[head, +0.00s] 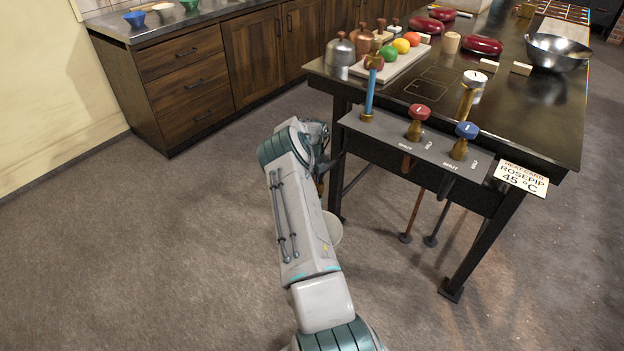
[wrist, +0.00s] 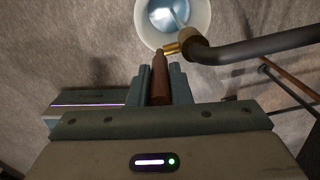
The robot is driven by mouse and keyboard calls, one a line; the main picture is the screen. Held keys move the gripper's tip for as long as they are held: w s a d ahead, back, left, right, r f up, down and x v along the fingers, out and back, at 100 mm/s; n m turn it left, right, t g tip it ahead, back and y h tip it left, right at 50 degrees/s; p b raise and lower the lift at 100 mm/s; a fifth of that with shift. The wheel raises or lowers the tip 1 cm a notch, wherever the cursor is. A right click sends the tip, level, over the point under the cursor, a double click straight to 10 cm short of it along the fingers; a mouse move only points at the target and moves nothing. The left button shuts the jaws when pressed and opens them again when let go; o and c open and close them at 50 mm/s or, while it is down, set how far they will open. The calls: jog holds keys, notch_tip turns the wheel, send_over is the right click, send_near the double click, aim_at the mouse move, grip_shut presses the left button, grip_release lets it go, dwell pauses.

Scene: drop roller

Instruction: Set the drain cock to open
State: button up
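The drain cock shows in the wrist view as a brass fitting (wrist: 172,48) at the end of a dark bent pipe (wrist: 255,48). Its reddish-brown lever (wrist: 160,72) points from the brass end toward my gripper (wrist: 160,84). The two fingers lie close against both sides of the lever, with no clear gap. A pale bucket (wrist: 143,22) with a bluish inside stands on the floor below the cock. In the head view my arm hides the cock and most of the bucket (head: 335,232).
The dark table (head: 540,120) carries a front panel (head: 385,133) with a red knob (head: 419,112), a blue knob (head: 466,130) and a blue gauge tube (head: 370,92). Pipes (head: 415,212) run down to the floor. A table leg stands beside my gripper. The floor at left is clear.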

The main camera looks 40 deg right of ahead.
jog(key=o, duration=0.4)
jog(key=shift+w+a, duration=0.1)
jog(key=r, duration=1.4)
jog(key=shift+s, duration=0.25)
